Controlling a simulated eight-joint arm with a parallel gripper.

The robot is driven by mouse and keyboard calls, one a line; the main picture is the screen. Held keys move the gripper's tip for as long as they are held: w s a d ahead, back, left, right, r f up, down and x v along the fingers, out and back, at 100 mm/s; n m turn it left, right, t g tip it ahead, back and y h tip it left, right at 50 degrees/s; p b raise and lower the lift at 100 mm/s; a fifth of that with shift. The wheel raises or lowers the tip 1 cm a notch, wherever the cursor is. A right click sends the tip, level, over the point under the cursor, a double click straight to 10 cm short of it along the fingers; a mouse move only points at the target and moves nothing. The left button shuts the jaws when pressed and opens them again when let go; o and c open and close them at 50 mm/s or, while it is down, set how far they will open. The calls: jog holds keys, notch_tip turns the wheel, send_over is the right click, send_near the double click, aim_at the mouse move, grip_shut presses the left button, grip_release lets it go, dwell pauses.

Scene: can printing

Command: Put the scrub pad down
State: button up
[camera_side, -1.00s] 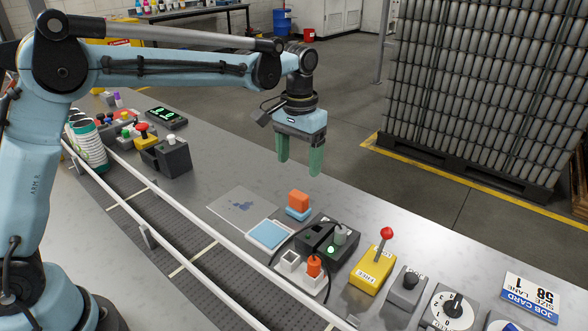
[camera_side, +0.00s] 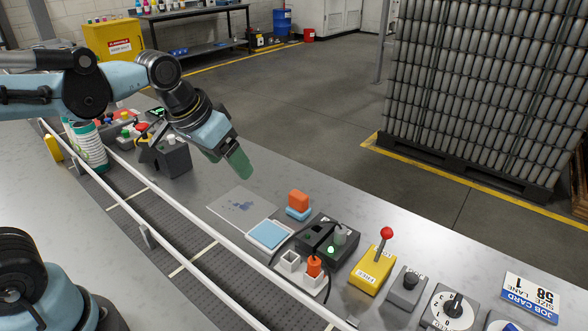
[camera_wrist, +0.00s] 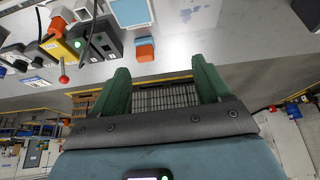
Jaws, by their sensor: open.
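The scrub pad (camera_side: 298,205), an orange block on a light blue base, sits upright on the grey bench. It also shows near the top middle of the wrist view (camera_wrist: 145,49). My gripper (camera_side: 229,168) has green fingers and is tilted, up and to the left of the pad and apart from it. In the wrist view its two fingers (camera_wrist: 160,65) are spread with nothing between them. The near finger partly hides the other in the side view.
A grey plate with dark smudges (camera_side: 236,208) and a white-rimmed blue tray (camera_side: 268,235) lie beside the pad. A black box with a cable (camera_side: 338,248), orange plug (camera_side: 314,266) and yellow red-knobbed lever box (camera_side: 372,271) stand right. A railed conveyor (camera_side: 180,250) runs in front.

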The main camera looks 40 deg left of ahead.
jog(key=s+a+f+t, duration=0.1)
jog(key=s+f+t, duration=0.1)
jog(key=s, duration=0.3)
jog(key=shift+f, duration=0.7)
jog(key=shift+w+a+r, duration=0.1)
jog(key=shift+w, duration=0.05)
